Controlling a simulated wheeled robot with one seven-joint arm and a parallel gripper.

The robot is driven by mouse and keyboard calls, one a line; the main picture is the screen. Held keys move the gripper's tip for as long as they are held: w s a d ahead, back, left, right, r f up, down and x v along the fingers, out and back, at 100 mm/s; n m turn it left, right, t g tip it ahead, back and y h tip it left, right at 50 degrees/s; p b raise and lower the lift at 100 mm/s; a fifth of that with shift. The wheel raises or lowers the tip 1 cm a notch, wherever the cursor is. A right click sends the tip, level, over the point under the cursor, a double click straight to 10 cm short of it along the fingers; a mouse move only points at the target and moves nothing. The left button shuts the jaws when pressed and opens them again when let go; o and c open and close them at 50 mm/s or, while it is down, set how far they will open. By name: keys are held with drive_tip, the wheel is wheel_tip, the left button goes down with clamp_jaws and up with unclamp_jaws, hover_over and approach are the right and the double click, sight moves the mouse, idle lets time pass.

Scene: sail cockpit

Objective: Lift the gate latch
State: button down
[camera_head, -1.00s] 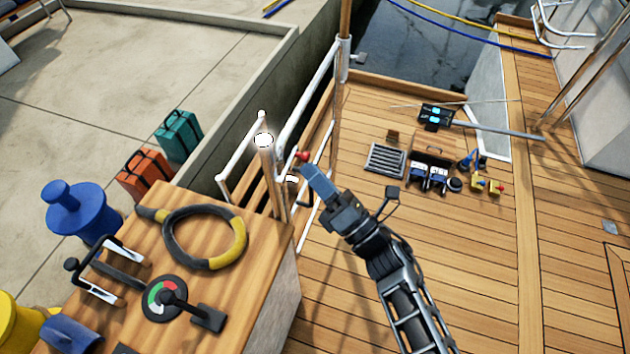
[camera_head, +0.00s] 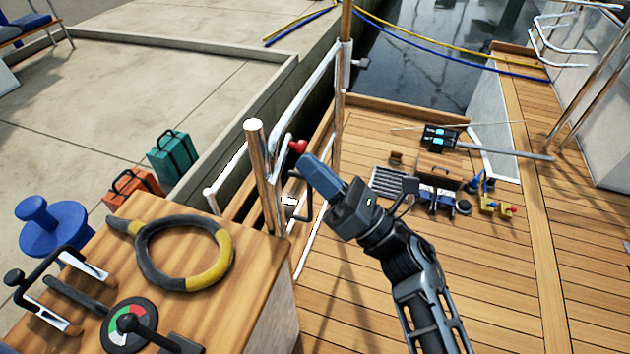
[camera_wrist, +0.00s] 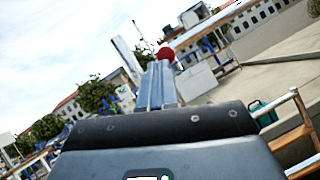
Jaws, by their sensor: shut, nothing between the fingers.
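The gate latch shows as a red knob (camera_head: 298,146) near the top of the wooden gate post (camera_head: 264,175), in the head view. My gripper (camera_head: 308,163) is shut and empty, its blue fingertips just right of and slightly below the red knob. I cannot tell whether they touch it. In the wrist view the red knob (camera_wrist: 166,54) appears just beyond the tips of my shut fingers (camera_wrist: 157,75). The white gate rail (camera_head: 318,85) runs up and back from the post. The lower part of the latch is partly hidden behind the fingers.
A wooden box top at the left holds a black-and-yellow ring (camera_head: 208,280) and a round gauge with a lever (camera_head: 128,325). Teal (camera_head: 172,155) and orange (camera_head: 133,188) suitcases stand on the quay. A grate (camera_head: 387,183) and small gear lie on the deck.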

drive_tip(key=n+g+y+b, duration=0.1)
drive_tip(key=n+g+b, duration=0.2)
drive_tip(key=n+b, duration=0.1)
drive_tip(key=r+n+g+y+b, duration=0.1)
drive_tip(key=n+g+b, duration=0.2)
drive_tip(key=n+b, duration=0.2)
drive_tip(key=s+n+g+y+b, duration=0.1)
drive_tip(key=n+g+y+b, duration=0.1)
drive_tip(key=n+g+b, duration=0.1)
drive_tip(key=shift+a+r+n+b, duration=0.2)
drive_tip(key=shift+r+n+b, duration=0.15)
drive_tip(key=shift+n+b, duration=0.5)
drive_tip(key=shift+s+r+b, duration=0.15)
drive_tip(key=shift+r+b, duration=0.1)
drive_tip(key=shift+b, duration=0.2)
idle(0.9)
drive_tip(key=s+d+f+b, duration=0.1)
drive_tip(key=d+f+b, duration=0.2)
drive_tip(key=d+f, duration=0.6)
drive_tip(key=shift+s+f, duration=0.2)
drive_tip(key=shift+s, duration=0.1)
